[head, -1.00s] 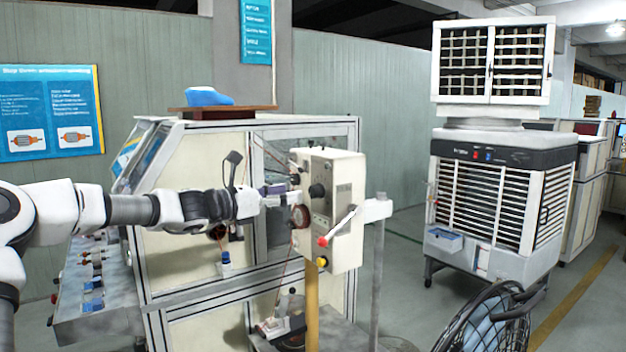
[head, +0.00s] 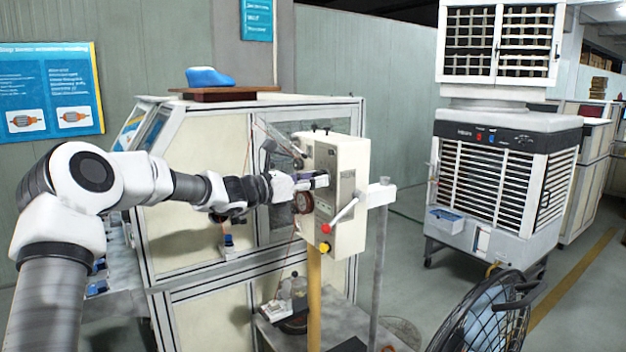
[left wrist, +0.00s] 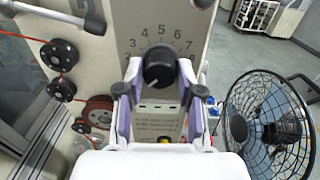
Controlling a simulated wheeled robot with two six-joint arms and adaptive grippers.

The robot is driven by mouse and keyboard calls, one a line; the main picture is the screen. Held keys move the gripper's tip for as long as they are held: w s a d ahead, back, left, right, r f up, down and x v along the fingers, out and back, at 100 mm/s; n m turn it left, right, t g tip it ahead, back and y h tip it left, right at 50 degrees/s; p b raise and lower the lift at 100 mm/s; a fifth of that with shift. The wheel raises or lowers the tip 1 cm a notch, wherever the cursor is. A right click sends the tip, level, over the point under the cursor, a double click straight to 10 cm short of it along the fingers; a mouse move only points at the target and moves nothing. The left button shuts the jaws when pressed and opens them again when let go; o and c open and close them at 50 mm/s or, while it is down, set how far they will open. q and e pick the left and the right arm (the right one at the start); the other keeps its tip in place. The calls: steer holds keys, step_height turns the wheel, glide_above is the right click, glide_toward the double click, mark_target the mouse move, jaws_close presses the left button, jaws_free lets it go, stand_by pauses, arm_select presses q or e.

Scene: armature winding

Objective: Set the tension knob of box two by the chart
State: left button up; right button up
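Box two (head: 348,205) is a cream box on a yellow post, with a "2" partly showing in the left wrist view. Its black tension knob (left wrist: 158,68) sits below an arc of printed numbers in that view; its pointer setting is hard to read. My left gripper (left wrist: 160,76) faces the knob, one fingertip on each side of it, with narrow gaps seeming to show. In the head view my left gripper (head: 318,181) is at the box's face and hides the knob. My right gripper is in neither view.
A blue poster (head: 50,90) with armature pictures hangs on the left wall, its text too small to read. The box carries a lever (head: 343,213), red and yellow buttons and dark red wheels. A grey post stands right of it. A fan (head: 485,315) is at lower right.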

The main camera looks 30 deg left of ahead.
arm_select(q)
steer(key=shift+r, duration=0.1)
steer(key=shift+r+m+b, duration=0.15)
steer(key=shift+m+b, duration=5.25)
steer(key=shift+b, duration=2.05)
steer(key=shift+a, duration=0.1)
steer(key=o, duration=1.1)
steer(key=shift+o, duration=0.3)
steer(key=shift+w+d, duration=0.15)
steer(key=shift+d, duration=0.05)
